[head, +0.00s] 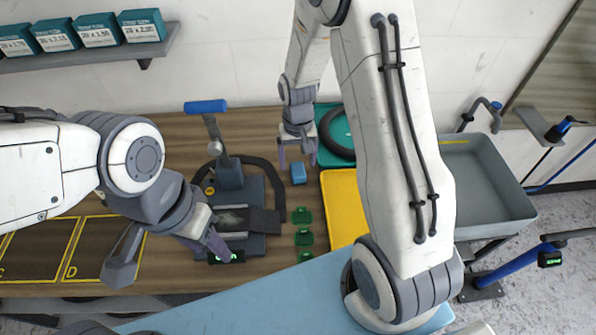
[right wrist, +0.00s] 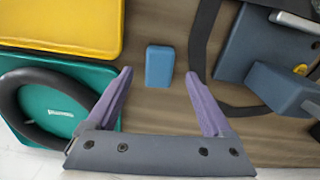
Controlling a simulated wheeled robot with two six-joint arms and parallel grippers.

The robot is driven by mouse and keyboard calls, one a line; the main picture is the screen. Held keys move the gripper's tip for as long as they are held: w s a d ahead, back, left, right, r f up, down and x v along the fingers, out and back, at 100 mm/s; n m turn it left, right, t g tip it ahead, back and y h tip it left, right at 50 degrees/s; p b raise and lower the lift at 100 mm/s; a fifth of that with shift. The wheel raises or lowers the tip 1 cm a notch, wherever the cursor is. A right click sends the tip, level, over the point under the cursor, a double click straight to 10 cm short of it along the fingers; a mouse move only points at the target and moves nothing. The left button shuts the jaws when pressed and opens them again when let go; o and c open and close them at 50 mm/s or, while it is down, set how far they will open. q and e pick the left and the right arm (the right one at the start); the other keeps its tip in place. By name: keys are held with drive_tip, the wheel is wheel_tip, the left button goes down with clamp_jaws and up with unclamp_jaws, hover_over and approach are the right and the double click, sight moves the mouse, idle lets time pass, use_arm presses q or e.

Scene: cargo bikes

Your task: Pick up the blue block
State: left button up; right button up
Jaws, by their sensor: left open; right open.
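The blue block (head: 298,173) lies on the wooden bench, between the black clamp device and the yellow tray. It shows whole in the right wrist view (right wrist: 160,66), centred between the fingertips. My right gripper (head: 297,163) is open and empty, pointing down at the block; its purple fingers (right wrist: 158,73) stand apart on either side of the block in the picture, with no contact visible. My left gripper (head: 214,243) is at the front of the clamp device, away from the block. It is open, and its fingers partly overlap in the head view.
The clamp device (head: 229,185) with its blue-handled lever stands left of the block. Right are a yellow tray (head: 342,205) and a teal tray (right wrist: 55,112) holding a black ring (right wrist: 45,108). Small green items (head: 303,237) lie in front. A grey bin (head: 480,180) stands far right.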

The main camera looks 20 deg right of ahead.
sight(298, 171)
drive_tip(key=shift+f, duration=0.45)
wheel_tip(298, 171, down, 4)
drive_tip(key=shift+f+p, duration=0.1)
drive_tip(key=shift+p, duration=0.65)
drive_tip(key=shift+c, duration=0.3)
clamp_jaws()
